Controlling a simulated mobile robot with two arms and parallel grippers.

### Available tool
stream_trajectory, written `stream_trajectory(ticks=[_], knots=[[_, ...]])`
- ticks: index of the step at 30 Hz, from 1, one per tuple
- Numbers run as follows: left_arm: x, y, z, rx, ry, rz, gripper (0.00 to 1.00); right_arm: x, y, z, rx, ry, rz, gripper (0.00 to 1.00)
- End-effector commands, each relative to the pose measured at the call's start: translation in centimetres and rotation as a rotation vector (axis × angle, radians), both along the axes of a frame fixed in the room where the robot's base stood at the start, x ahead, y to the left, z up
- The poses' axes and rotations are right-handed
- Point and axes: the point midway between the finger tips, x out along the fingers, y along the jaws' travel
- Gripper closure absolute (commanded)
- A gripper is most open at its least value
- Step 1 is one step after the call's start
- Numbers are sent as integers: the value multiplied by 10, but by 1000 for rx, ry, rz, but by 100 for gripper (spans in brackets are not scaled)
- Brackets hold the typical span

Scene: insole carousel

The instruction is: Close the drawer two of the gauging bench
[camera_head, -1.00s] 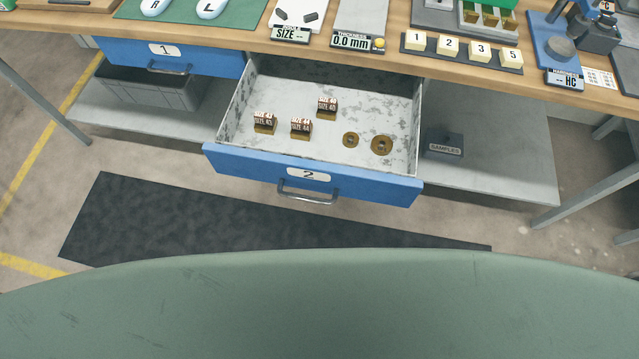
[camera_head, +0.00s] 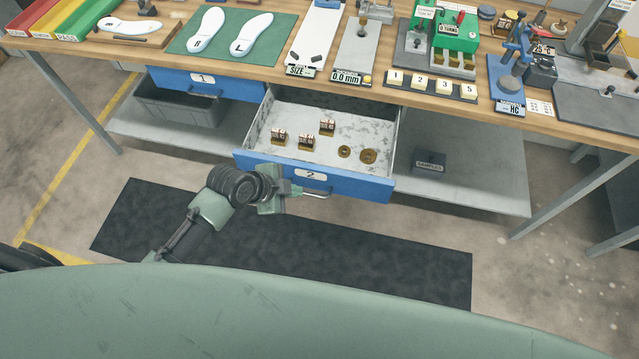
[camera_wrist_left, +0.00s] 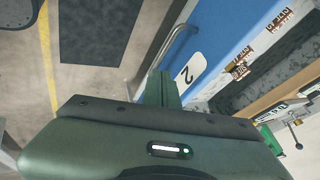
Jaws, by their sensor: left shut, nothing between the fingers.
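Drawer two (camera_head: 350,184) of the gauging bench is pulled open, with a blue front, a "2" label and a metal handle (camera_head: 316,194). It holds several small stamped blocks (camera_head: 306,142) and two brass discs (camera_head: 368,156). My left gripper (camera_head: 295,189) is shut and empty, close in front of the drawer front near the left end of the handle. In the left wrist view its fingers (camera_wrist_left: 162,88) point at the blue front (camera_wrist_left: 222,42) beside the handle (camera_wrist_left: 178,45); I cannot tell whether they touch. My right gripper is not in view.
Drawer one (camera_head: 215,84) is shut at the left. A grey crate (camera_head: 180,108) and a samples box (camera_head: 430,161) stand on the lower shelf (camera_head: 480,185). The benchtop carries insoles and gauges. A dark mat (camera_head: 400,262) lies on the floor in front.

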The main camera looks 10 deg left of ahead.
Motion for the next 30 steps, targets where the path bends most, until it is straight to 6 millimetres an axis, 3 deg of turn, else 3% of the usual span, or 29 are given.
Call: stream_trajectory(ticks=[3,7,22,30], knots=[[6,-6,27,12,-40,-74,100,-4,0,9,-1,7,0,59],[8,-10,27,15,-49,-98,100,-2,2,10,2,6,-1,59],[42,-39,-33,14,-47,-93,100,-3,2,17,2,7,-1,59],[51,-46,-49,16,-48,-94,100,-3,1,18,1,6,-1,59]])
